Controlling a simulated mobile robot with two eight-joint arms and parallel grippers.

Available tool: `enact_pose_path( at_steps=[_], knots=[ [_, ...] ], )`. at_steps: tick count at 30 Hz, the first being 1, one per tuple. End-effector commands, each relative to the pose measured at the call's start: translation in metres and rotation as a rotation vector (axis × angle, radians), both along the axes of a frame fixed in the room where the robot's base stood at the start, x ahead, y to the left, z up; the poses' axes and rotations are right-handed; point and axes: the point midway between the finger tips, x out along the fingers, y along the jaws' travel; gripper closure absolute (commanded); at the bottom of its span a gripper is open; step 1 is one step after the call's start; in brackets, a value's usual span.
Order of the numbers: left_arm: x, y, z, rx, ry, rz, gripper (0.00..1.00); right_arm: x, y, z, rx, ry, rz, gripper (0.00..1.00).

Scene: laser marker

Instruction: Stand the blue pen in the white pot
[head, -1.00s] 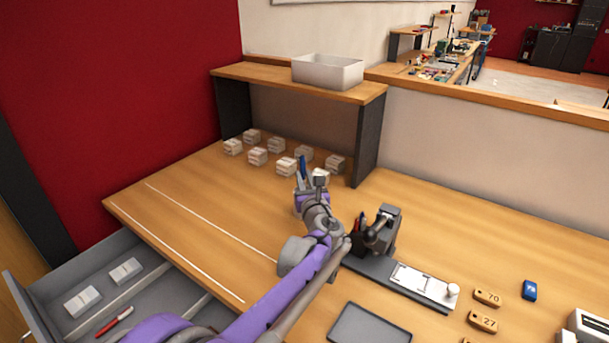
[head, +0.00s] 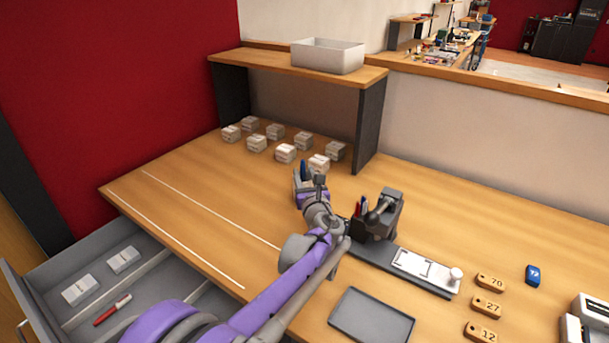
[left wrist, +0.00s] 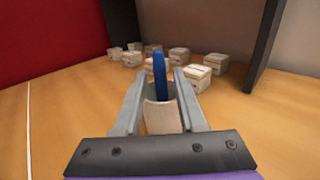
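The blue pen (left wrist: 159,75) stands nearly upright between my left gripper's fingers in the left wrist view. Its lower end goes behind the near rim of the pale pot (left wrist: 163,117), so it appears to be inside. The pen also shows in the head view (head: 303,169), just beyond the gripper. My left gripper (left wrist: 158,80) has its fingers apart, with gaps on both sides of the pen. The pot lies between and below the fingers; I cannot tell if they touch it. The pot's base is hidden by the gripper. My right gripper is out of view.
Several small boxes (head: 285,152) stand under the wooden shelf (head: 290,76), behind the pot. The marking machine (head: 384,215) is close to the right of my left arm. A dark tray (head: 371,317) lies in front. An open drawer (head: 150,301) is at left.

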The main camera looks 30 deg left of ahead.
Motion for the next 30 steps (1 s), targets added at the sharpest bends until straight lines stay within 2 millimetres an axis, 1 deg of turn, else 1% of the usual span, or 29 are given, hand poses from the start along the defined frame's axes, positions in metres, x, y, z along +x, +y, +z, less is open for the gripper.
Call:
enact_pose_path(
  at_steps=[1, 2, 10, 14, 17, 24, 27, 30],
  knots=[
    [0.0, 0.0, 0.0, 0.0, 0.0, 0.0, 0.49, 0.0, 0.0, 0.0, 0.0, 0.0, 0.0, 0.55],
    [0.0, 0.0, 0.0, 0.0, 0.0, 0.0, 0.44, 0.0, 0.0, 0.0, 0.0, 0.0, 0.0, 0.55],
    [0.0, 0.0, 0.0, 0.0, 0.0, 0.0, 0.44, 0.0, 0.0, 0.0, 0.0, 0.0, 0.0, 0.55],
    [-0.006, -0.006, 0.0, -0.001, -0.001, -0.002, 0.44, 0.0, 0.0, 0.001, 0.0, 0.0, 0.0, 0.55],
    [-0.018, -0.016, 0.0, -0.001, -0.001, -0.002, 0.44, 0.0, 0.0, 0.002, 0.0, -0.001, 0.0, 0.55],
    [-0.055, -0.049, 0.0, -0.001, -0.001, -0.003, 0.44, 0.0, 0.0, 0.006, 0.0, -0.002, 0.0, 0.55],
    [-0.067, -0.06, 0.0, -0.001, -0.001, -0.002, 0.44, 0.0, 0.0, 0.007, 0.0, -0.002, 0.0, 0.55],
    [-0.076, -0.067, -0.001, -0.001, 0.0, -0.002, 0.44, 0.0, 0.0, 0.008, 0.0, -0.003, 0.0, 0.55]
  ],
)
